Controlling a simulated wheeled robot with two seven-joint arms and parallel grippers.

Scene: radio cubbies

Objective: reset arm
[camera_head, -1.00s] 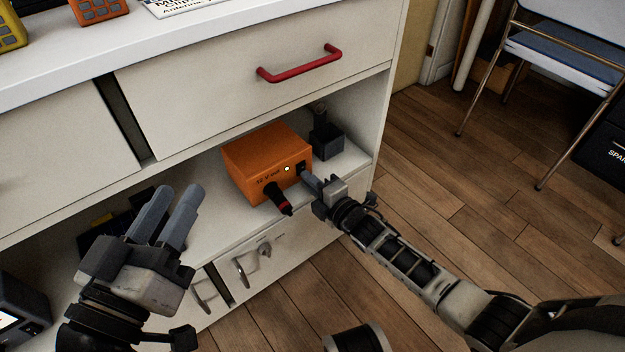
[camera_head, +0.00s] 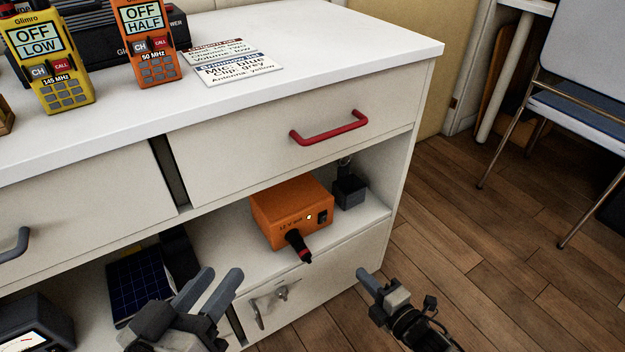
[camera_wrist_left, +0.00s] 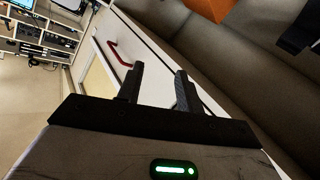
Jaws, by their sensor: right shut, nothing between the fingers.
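My left gripper (camera_head: 212,292) is in front of the cabinet's open shelf, at the lower middle-left of the head view. Its two fingers stand apart with nothing between them; they also show apart in the left wrist view (camera_wrist_left: 157,84). My right gripper (camera_head: 368,280) is right of the orange box (camera_head: 290,212), clear of it, in front of the cabinet's lower right. Its fingers are together and hold nothing. The orange box sits on the shelf with a small lit light, a black switch and a red-and-black plug in its front.
The white cabinet (camera_head: 250,135) has a red-handled drawer (camera_head: 330,128). A yellow radio (camera_head: 52,75), an orange radio (camera_head: 150,55) and a printed card (camera_head: 232,68) are on top.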

